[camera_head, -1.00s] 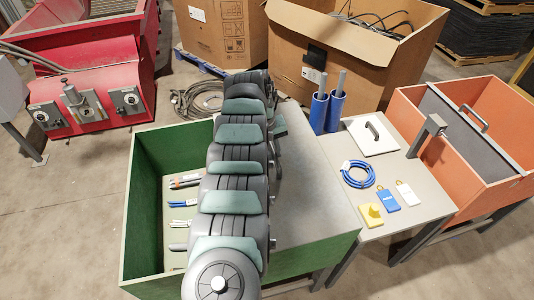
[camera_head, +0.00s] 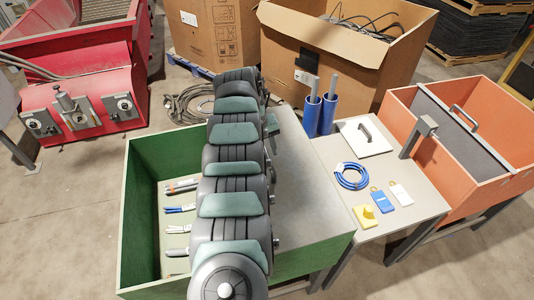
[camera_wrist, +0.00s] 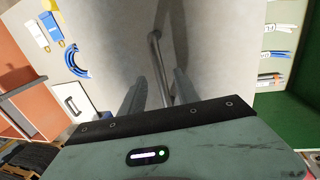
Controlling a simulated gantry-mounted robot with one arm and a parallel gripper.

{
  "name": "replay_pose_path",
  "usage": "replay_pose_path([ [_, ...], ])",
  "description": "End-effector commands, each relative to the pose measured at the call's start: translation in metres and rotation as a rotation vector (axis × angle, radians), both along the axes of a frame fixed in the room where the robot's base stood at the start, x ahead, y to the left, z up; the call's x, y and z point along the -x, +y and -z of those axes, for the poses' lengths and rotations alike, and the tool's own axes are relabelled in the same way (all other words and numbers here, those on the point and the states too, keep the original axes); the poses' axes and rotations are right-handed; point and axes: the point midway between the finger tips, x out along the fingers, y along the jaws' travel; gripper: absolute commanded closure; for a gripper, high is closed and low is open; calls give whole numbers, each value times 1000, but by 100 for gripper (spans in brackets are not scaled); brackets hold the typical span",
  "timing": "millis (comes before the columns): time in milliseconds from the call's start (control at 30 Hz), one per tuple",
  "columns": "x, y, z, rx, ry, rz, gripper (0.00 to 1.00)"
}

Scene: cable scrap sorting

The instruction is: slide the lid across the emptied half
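The grey lid (camera_head: 312,190) lies flat over the right half of the green bin (camera_head: 140,215). The bin's left half is uncovered and holds several cable bundles (camera_head: 181,208). The wrist view shows the lid's bar handle (camera_wrist: 156,55) standing up from the grey surface. My gripper (camera_wrist: 160,82) is over the lid, with its fingers apart on either side of the handle. Gaps show between the fingers and the bar.
A side table (camera_head: 424,206) on the right holds a blue cable coil (camera_head: 352,176), a white panel with a handle (camera_head: 366,136), tags and a yellow block (camera_head: 365,215). Blue tubes (camera_head: 320,115) stand behind. An orange bin (camera_head: 460,160) is farther right, cardboard boxes at the back.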

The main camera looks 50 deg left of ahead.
Motion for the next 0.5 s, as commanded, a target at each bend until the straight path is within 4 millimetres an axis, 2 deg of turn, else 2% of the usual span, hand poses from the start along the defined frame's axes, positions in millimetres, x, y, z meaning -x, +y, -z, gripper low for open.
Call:
replay_pose_path([
  [33, 0, 1, -16, -3, -3, 1, 62],
  [200, 6, 5, -51, -7, -5, -1, 62],
  [333, 11, 6, -68, -3, -2, 0, 62],
  [500, 13, 6, -79, -3, -2, 0, 62],
])
